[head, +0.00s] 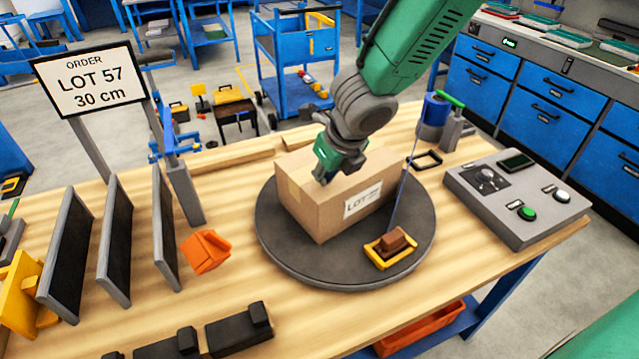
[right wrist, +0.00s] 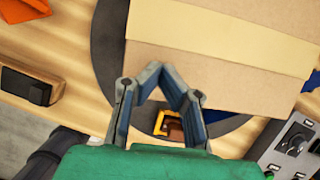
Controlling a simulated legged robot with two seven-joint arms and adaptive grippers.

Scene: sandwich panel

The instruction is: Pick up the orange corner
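The orange corner (head: 205,251) lies on the wooden table, left of the round dark turntable (head: 285,262) and just right of the grey upright panels. An orange piece, apparently the same corner, shows cut off at the top left of the right wrist view (right wrist: 22,9). My right gripper (head: 323,177) is over the cardboard box (head: 305,205), well right of the corner. In the right wrist view its fingertips (right wrist: 162,69) come together with nothing seen between them. Whether it touches the box is unclear. My left gripper is not in view.
A yellow-framed tool with a brown block (head: 391,245) sits on the turntable's front edge. Grey upright panels (head: 115,240) stand left of the corner, black blocks (head: 238,328) in front. A control box (head: 515,200) is at the right. Bare table lies between corner and turntable.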

